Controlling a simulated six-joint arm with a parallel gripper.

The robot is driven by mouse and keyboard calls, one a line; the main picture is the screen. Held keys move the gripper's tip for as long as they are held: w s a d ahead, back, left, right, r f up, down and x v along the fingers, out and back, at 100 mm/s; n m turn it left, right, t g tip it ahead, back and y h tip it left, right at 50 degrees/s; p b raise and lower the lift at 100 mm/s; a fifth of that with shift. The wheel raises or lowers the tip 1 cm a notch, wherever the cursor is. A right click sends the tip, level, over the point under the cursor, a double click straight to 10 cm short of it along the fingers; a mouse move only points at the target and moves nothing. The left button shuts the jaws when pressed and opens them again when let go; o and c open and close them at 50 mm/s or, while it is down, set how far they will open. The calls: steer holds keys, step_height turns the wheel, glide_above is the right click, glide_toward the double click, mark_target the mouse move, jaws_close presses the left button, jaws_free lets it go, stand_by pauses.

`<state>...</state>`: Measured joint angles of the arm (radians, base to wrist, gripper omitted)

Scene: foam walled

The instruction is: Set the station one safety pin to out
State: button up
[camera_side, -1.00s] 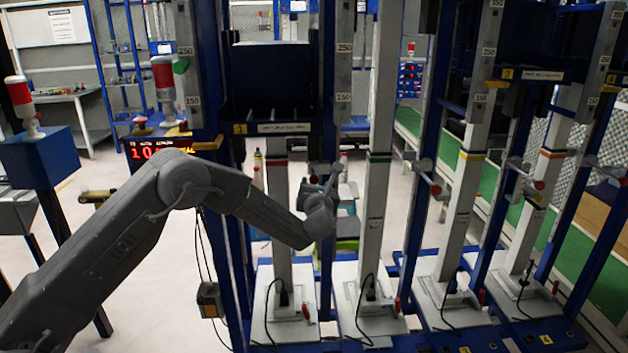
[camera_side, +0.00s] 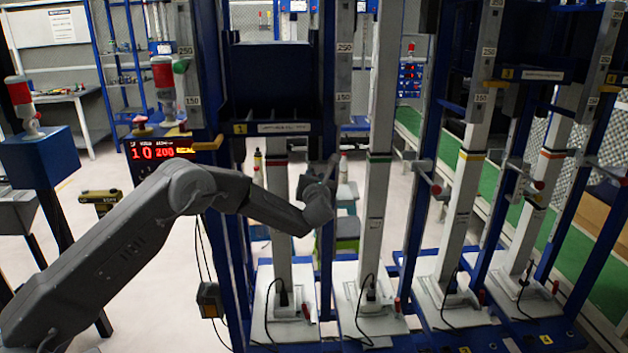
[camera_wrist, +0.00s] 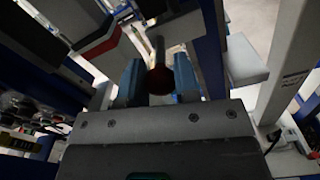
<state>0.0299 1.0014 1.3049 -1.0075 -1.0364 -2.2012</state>
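The station one safety pin shows in the wrist view as a thin rod ending in a dark red knob (camera_wrist: 160,79). The knob sits between the two blue fingertips of my gripper, close to both. I cannot tell whether the fingers press on it. In the side view my gripper (camera_side: 322,182) is at the right post of station one, partway up. It hides the pin there. Station one has a yellow label 1 (camera_side: 240,128) and a pale column (camera_side: 280,215) with a red band.
Neighbouring stations stand close on the right, with a pale column (camera_side: 374,200) and a red-knobbed pin (camera_side: 436,189). A red display (camera_side: 158,149) stands left of station one. Cables hang below it. Blue posts crowd my gripper; the left floor is freer.

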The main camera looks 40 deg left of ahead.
jaws_close()
steer(key=v, duration=0.9)
steer(key=shift+o, duration=0.7)
jaws_free()
steer(key=shift+d+r, duration=0.1)
steer(key=o, duration=0.4)
steer(key=v, duration=1.3)
steer(key=shift+s+d, duration=0.2)
steer(key=shift+s, duration=0.05)
